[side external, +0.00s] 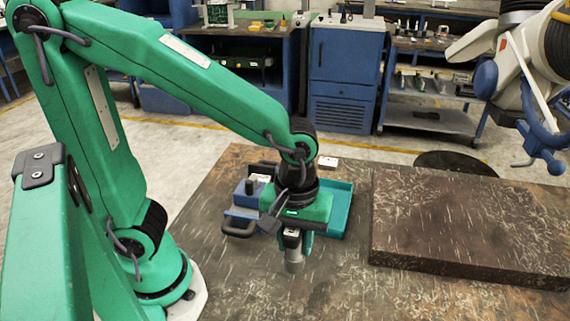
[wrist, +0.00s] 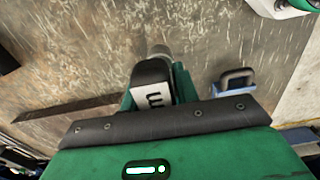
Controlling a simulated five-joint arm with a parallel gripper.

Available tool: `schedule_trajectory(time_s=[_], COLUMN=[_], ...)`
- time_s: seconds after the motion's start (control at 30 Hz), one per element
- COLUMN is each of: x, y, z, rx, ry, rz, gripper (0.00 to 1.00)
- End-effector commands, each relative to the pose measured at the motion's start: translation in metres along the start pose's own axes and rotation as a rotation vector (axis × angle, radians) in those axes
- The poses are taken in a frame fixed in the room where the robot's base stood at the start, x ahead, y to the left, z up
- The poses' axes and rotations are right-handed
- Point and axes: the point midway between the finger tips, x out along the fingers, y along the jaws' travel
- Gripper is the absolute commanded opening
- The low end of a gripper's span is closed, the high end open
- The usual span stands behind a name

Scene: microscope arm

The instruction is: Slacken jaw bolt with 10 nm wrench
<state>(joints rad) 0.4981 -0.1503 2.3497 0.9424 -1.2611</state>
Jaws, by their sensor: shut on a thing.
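My gripper (side external: 294,240) points down over the brown work table and is shut on a dark tool, which appears to be the wrench (side external: 294,258). The tool's grey round end hangs below the fingers, above or near the table top; I cannot tell if it touches. In the wrist view the wrench (wrist: 152,92) has a black body, a white label with part of a letter, and a grey round tip. A green finger edge shows beside it. I cannot make out a jaw bolt in either view.
A teal tray (side external: 341,208) and a blue item with black handles (side external: 238,228) sit behind my gripper. A thick brown slab (side external: 470,225) lies to the right. A white and blue arm (side external: 520,80) hangs at upper right. The table's front middle is clear.

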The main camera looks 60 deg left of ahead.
Motion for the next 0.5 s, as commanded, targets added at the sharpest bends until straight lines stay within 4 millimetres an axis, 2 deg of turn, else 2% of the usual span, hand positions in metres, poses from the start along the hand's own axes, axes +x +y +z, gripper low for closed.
schedule_trajectory(time_s=[0.27, 0.5], x=[-0.007, -0.014], y=[-0.003, -0.013], z=[-0.036, -0.077], rx=[0.091, 0.207], ry=[0.001, 0.001], rz=[0.001, 0.002], gripper=[0.0, 0.0])
